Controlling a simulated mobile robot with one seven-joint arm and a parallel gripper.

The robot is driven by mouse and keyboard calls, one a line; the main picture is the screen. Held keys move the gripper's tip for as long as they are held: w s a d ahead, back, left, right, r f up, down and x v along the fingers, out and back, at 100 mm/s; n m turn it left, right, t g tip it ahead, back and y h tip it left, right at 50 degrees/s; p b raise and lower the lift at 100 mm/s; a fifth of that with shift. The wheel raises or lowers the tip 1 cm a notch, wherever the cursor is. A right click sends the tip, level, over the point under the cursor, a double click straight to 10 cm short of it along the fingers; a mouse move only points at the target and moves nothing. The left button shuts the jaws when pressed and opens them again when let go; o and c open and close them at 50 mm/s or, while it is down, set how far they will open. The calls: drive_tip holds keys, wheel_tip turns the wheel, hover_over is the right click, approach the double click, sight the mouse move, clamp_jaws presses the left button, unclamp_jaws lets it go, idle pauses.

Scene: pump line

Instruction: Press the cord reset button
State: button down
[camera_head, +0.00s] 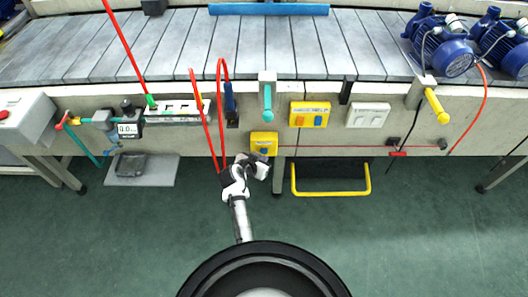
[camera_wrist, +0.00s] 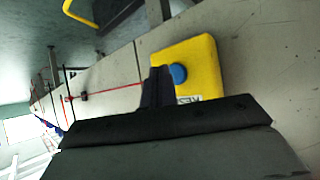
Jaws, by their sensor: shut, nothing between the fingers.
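The cord reset box (camera_head: 263,138) is a small yellow housing on the conveyor's front side panel. Its round blue button (camera_head: 264,151) shows just above my gripper (camera_head: 262,162). In the wrist view the yellow box (camera_wrist: 204,72) fills the upper middle, with a partly hidden label on it. The blue button (camera_wrist: 178,74) sits right beside the tips of my shut fingers (camera_wrist: 158,78). The fingers hold nothing and point towards the box, overlapping its edge in the picture. I cannot tell whether they touch the box or the button.
A red pull cord (camera_head: 345,147) runs right from the box along the panel. A yellow two-button box (camera_head: 310,114) and a white switch plate (camera_head: 368,115) are up and right. Red hoses (camera_head: 208,125) hang close left. A yellow rail (camera_head: 331,193) sits low right. The green floor (camera_head: 430,240) is clear.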

drive_tip(key=shift+w, duration=0.1)
drive_tip(key=shift+w, duration=0.3)
drive_tip(key=shift+w+b, duration=0.45)
drive_tip(key=shift+b, duration=0.05)
idle(0.8)
drive_tip(key=shift+s, duration=0.85)
drive_tip(key=shift+p, duration=0.3)
drive_tip(key=s+p, duration=0.1)
drive_tip(key=s, duration=0.4)
idle(0.7)
